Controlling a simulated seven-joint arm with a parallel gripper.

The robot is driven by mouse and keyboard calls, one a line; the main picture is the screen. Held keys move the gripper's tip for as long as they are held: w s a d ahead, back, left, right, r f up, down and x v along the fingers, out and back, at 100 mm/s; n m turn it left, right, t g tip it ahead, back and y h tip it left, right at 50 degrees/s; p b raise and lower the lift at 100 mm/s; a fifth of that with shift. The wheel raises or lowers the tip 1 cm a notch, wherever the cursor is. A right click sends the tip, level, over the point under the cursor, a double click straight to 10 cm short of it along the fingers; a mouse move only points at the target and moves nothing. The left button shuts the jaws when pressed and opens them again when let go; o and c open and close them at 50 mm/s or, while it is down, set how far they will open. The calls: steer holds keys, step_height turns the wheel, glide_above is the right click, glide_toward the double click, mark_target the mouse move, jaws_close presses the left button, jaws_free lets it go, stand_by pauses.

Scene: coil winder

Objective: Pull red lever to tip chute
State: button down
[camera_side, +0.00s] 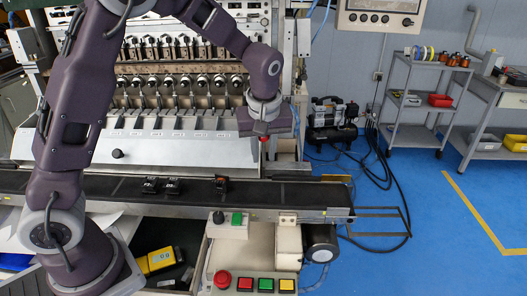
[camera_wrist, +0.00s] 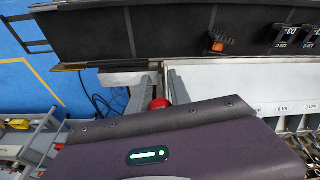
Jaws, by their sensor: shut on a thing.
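The red lever's round knob (camera_wrist: 159,104) shows in the wrist view between the two grey fingers of my gripper (camera_wrist: 158,98). My gripper is shut on the red lever, with its body covering most of the knob and the lever's shaft. In the side view my gripper (camera_side: 265,134) hangs at the right end of the coil winder, and a small bit of red (camera_side: 264,139) shows just below it. The chute (camera_side: 186,152) is the pale sloping panel in front of the winding heads, above the conveyor.
A dark conveyor belt (camera_side: 115,186) runs along the front, carrying several small coil parts (camera_side: 172,187). A button box (camera_side: 255,283) stands at the front. A black compressor (camera_side: 335,115) and loose cables lie right of the machine.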

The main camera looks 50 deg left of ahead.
steer(key=c, duration=1.2)
jaws_free()
steer(key=shift+r, duration=0.35)
steer(key=v, duration=0.6)
steer(key=shift+s+d+r, duration=0.1)
steer(key=shift+d+r, duration=0.05)
steer(key=s+d+r+m+t+h, duration=0.1)
steer(key=s+r+m, duration=0.25)
steer(key=s, duration=0.35)
steer(key=s+r+m+t+h, duration=0.1)
steer(key=s+r+m, duration=0.25)
steer(key=s, duration=0.45)
steer(key=s+d+f+m+t, duration=0.1)
steer(key=s+m, duration=0.3)
steer(key=s, duration=0.6)
steer(key=shift+s+d+f+t, duration=0.3)
steer(key=shift+s+d+f, duration=0.1)
steer(key=shift+f, duration=0.4)
